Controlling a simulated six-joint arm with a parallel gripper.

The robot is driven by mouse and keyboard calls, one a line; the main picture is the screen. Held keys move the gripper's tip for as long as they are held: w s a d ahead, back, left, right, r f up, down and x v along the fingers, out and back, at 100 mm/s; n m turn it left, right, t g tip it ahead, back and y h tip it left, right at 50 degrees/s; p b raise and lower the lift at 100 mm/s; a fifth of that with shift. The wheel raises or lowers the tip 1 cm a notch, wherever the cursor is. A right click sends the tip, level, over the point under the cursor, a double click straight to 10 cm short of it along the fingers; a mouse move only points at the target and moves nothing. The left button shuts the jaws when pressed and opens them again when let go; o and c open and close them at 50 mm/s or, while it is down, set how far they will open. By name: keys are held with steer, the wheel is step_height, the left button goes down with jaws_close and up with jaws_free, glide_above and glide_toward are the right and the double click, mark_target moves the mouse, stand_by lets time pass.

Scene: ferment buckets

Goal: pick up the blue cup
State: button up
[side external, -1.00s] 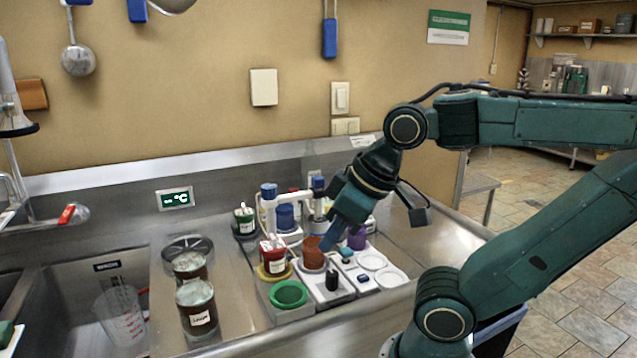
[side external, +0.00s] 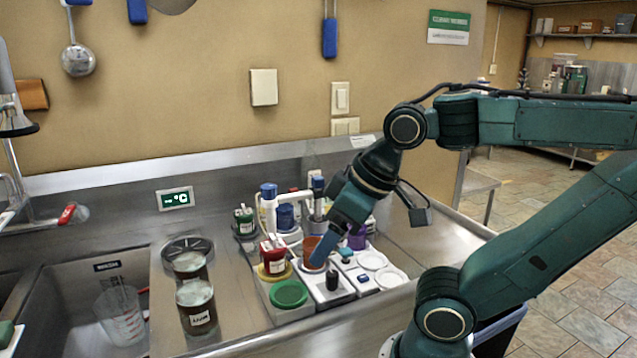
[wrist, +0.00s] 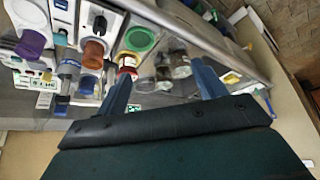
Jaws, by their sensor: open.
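The blue cup (side external: 285,217) stands at the back of the white tray group in the side view, behind the brown-orange cup (side external: 308,248) and partly hidden by a white handle-like frame. In the wrist view a small blue round thing (wrist: 87,84) beyond the brown cup (wrist: 92,54) is probably the same cup. My gripper (side external: 319,258) is in front of the brown cup in the side view and covers part of it. In the wrist view my gripper's two blue fingers (wrist: 163,82) are spread wide with nothing held between them.
A purple cup (side external: 357,238) stands just right of the gripper. A green round dish (side external: 288,294) and a red jar (side external: 273,256) sit to its left. Two glass jars (side external: 197,307) stand further left, near the sink (side external: 85,300). White round coasters (side external: 390,277) lie at the right.

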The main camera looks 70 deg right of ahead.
steer(key=shift+w+r, duration=0.1)
steer(key=w+d+r+m+g, duration=0.2)
steer(key=w+d+r+m, duration=0.3)
steer(key=w, duration=0.5)
steer(key=w+d+m, duration=0.1)
steer(key=w+d, duration=0.3)
steer(key=d, duration=0.2)
steer(key=w+d+f+m+g, duration=0.1)
steer(key=w+d+m, duration=0.1)
steer(key=w+d, duration=0.2)
steer(key=w+d+f+m+g, duration=0.1)
steer(key=w+d, duration=0.3)
steer(key=d, duration=0.4)
steer(key=shift+w+f+m+h, duration=0.15)
steer(key=shift+w+m+h, duration=0.15)
steer(key=shift+m, duration=0.2)
steer(key=w+d+f+m+g, duration=0.1)
steer(key=w+d+f+m, duration=0.1)
steer(key=d+f, duration=0.4)
steer(key=d+m, duration=0.1)
steer(key=d, duration=0.4)
steer(key=shift+g, duration=0.3)
steer(key=shift+a, duration=0.1)
glide_above(285, 217)
steer(key=w+d, duration=0.1)
steer(key=d, duration=0.2)
steer(key=shift+w+a+f, duration=0.1)
steer(key=shift+f, duration=2.05)
steer(key=shift+w+a+f, duration=0.1)
steer(key=shift+f, duration=2.05)
